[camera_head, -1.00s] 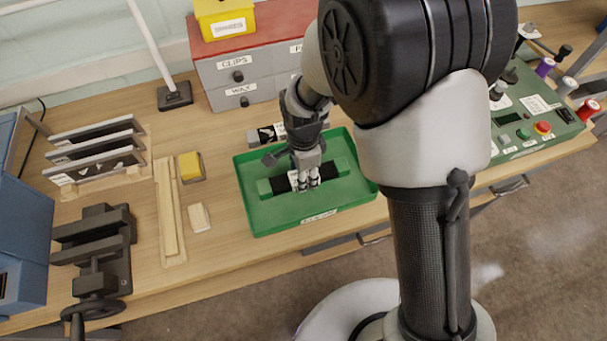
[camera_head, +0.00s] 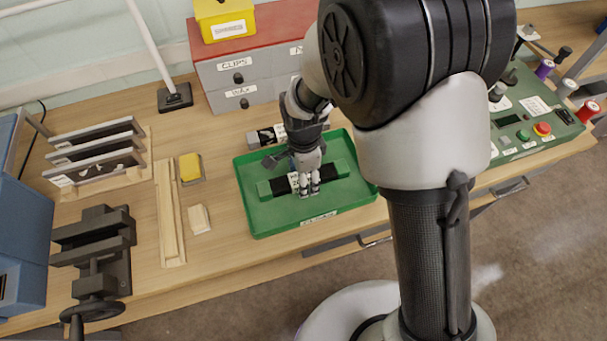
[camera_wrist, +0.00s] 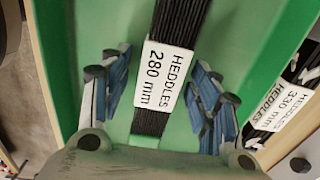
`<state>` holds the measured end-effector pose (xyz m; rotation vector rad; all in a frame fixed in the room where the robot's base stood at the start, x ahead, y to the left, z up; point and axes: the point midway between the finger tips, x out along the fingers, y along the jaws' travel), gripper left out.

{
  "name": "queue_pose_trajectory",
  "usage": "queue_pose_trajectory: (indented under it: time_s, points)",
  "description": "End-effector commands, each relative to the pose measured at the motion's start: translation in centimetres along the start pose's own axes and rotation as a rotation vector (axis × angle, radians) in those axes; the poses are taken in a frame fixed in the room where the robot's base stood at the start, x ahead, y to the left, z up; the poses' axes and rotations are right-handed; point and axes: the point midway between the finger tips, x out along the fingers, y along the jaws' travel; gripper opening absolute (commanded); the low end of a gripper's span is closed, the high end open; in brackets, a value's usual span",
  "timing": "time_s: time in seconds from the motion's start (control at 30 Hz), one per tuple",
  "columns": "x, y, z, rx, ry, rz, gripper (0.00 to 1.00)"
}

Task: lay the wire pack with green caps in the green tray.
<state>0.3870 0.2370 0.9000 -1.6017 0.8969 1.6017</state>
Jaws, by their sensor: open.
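The wire pack with green caps (camera_head: 281,185) lies in the green tray (camera_head: 262,226), a dark bundle with a green block at each end. In the wrist view its dark wires (camera_wrist: 184,22) and a white label reading "HEDDLES 280 mm" (camera_wrist: 166,75) show. My gripper (camera_head: 309,192) is over the middle of the pack. In the wrist view its fingers (camera_wrist: 160,95) stand apart, one on each side of the label, with gaps between them and the pack. The green tray floor also shows in the wrist view (camera_wrist: 235,40).
Another pack labelled "HEDDLES 330 mm" (camera_wrist: 275,118) lies outside the tray, behind it in the head view (camera_head: 262,136). Grey drawers (camera_head: 240,85) stand at the back. A yellow block (camera_head: 190,167) and wooden strips (camera_head: 169,215) lie left of the tray. A green control panel (camera_head: 530,125) is at right.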

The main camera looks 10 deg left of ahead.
Motion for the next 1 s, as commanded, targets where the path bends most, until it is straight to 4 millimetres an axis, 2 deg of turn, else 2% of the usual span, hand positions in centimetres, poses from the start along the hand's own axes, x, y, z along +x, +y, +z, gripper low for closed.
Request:
queue_pose_trajectory:
  time_s: [0.17, 0.4, 0.6, 0.8, 1.0]
  points:
    - [-2.3, -0.1, 0.0, 0.000, 0.000, -0.003, 0.56]
    - [-7.7, -0.1, 0.0, 0.000, 0.000, -0.004, 0.56]
    - [-11.0, -0.1, 0.0, 0.000, 0.000, -0.003, 0.56]
    - [-12.2, 0.0, 0.0, 0.000, 0.000, 0.000, 0.56]
    - [-12.3, 0.0, 0.0, 0.000, 0.000, 0.000, 0.56]
